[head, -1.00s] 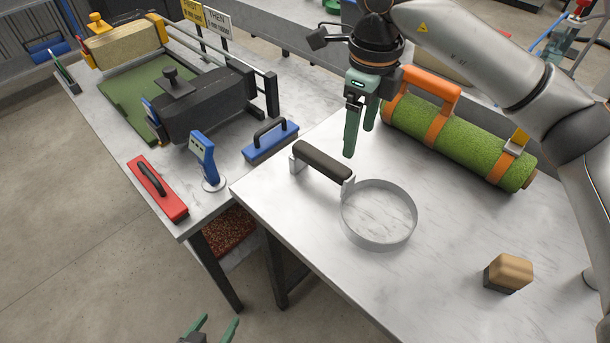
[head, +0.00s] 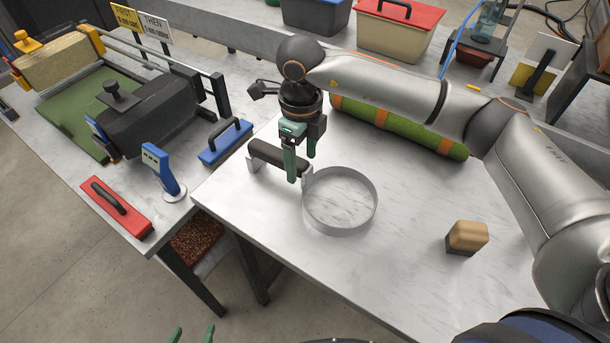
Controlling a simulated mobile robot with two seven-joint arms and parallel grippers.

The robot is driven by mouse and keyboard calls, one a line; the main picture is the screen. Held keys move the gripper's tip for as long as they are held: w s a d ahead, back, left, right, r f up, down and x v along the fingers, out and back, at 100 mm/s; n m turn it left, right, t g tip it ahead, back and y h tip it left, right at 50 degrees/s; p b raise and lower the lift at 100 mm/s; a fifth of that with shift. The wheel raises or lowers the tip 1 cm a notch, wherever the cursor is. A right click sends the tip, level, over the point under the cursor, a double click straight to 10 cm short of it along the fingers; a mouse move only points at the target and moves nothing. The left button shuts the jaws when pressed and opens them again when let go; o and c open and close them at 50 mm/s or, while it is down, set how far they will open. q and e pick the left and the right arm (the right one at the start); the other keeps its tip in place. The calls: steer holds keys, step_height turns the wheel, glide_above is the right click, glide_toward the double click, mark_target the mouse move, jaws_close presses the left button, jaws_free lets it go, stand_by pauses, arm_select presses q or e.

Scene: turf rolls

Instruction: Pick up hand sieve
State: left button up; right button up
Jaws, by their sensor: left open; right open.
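The hand sieve lies on the grey-white marbled table. It has a round, shallow metal ring (head: 341,229) and a dark handle (head: 268,153) pointing to the upper left. My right gripper (head: 301,168), with green fingers, is open and points down at the ring end of the handle, hiding part of it. One finger shows on the near side and the other towards the far side; I cannot tell whether they are level with the handle or just above. My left gripper (head: 192,335) is open and empty at the bottom edge, with only its fingertips showing.
A green turf roll (head: 395,132) with orange straps lies behind, partly hidden by my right arm. A wooden-topped block (head: 467,237) stands at the right. A blue float (head: 226,142), a blue device (head: 161,170) and a red float (head: 117,207) are on the left table.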

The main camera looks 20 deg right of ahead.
steer(key=shift+f, duration=0.95)
jaws_close()
steer(key=shift+r, duration=0.1)
stand_by(0.6)
